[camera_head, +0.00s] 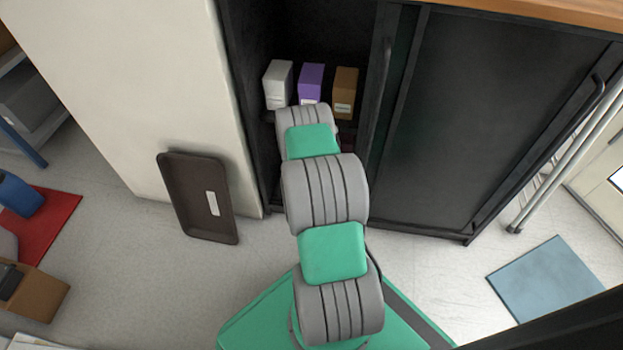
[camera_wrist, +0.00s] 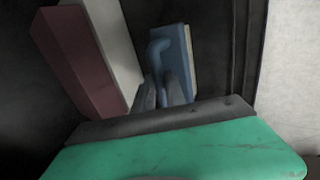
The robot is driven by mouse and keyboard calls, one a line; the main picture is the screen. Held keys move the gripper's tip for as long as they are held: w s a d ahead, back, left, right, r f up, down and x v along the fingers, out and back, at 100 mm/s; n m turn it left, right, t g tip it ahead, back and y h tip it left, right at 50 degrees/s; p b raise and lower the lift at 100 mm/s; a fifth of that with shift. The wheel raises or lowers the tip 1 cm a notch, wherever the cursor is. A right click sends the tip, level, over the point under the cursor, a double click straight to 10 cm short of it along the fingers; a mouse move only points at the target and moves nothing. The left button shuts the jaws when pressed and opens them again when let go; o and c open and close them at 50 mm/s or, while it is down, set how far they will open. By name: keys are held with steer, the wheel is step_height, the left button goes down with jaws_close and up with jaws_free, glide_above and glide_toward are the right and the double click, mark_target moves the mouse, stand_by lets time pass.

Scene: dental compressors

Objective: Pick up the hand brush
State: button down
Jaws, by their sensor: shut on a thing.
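The hand brush (camera_wrist: 160,47) looks blue with a curved, hook-like handle end; it shows in the wrist view just past my fingers. My gripper (camera_wrist: 164,90) is shut on it, with dark fingers on either side of the handle. The lower part of the brush is hidden behind the fingers and my green wrist housing. In the head view my arm reaches into the open left side of the black cabinet (camera_head: 430,130), and the gripper and brush are hidden behind the arm.
In the wrist view a maroon box (camera_wrist: 85,60) and a pale box (camera_wrist: 115,45) stand left, close to my fingers. A blue-and-cream item (camera_wrist: 178,50) stands behind the brush. A dark tray (camera_head: 198,197) leans outside.

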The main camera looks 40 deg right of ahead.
steer(key=shift+r, duration=0.15)
steer(key=shift+a+r+p, duration=0.1)
steer(key=shift+r+p, duration=0.2)
steer(key=shift+p, duration=0.1)
step_height(320, 180, up, 7)
steer(key=p, duration=0.4)
steer(key=s+a+p, duration=0.2)
steer(key=s+a, duration=0.2)
steer(key=a, duration=0.4)
steer(key=s+a+p, duration=0.2)
steer(key=s+a, duration=0.3)
steer(key=a, duration=0.4)
steer(key=shift+a+f+p, duration=0.3)
steer(key=shift+f, duration=0.15)
steer(key=c, duration=2)
jaws_free()
jaws_close()
